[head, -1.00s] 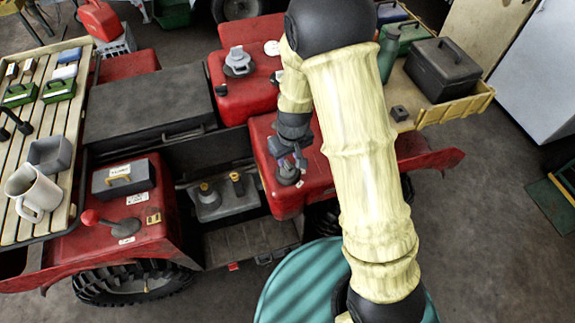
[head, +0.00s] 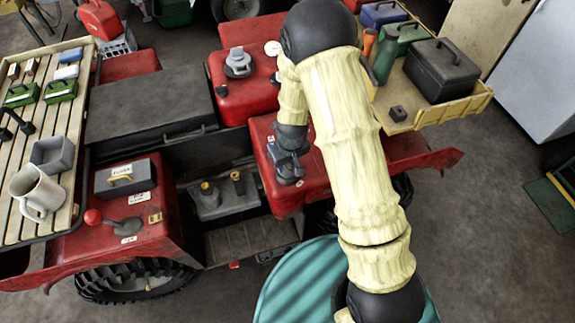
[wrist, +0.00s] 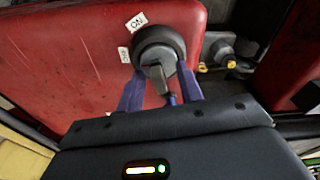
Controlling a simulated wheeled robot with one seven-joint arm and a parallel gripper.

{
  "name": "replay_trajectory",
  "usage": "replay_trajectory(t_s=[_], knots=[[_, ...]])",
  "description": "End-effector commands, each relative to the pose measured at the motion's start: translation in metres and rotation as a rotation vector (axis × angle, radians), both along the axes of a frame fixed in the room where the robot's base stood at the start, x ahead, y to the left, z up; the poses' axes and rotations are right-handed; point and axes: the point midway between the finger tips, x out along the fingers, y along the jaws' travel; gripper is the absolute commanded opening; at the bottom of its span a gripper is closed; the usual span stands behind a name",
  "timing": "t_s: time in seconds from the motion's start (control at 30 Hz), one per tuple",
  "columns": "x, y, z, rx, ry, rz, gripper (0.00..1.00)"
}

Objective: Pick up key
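A round dark switch (wrist: 158,45) sits on a red panel in the wrist view, beside white labels, one reading ON. A grey key (wrist: 157,76) stands out from its middle, with a small blue piece (wrist: 172,99) at its near end. My gripper (wrist: 160,78) has its two blue fingers apart, one on each side of the key, with gaps visible between. In the head view my gripper (head: 287,158) is over the switch (head: 289,174) on the vehicle's red right panel, hiding the key.
An open compartment with a grey tank (head: 218,198) lies left of the switch. A yellow tray (head: 455,108) with a black box (head: 441,70) stands at right. A slatted rack (head: 62,180) with a mug (head: 37,190) is at left.

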Motion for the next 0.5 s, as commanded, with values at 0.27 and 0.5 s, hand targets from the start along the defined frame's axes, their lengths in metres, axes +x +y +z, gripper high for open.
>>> replay_trajectory(t_s=[0.27, 0.5], knots=[[-0.0001, -0.0001, 0.0002, 0.000, 0.000, 0.000, 0.37], [-0.0001, -0.0001, 0.0003, 0.000, 0.000, 0.000, 0.00]])
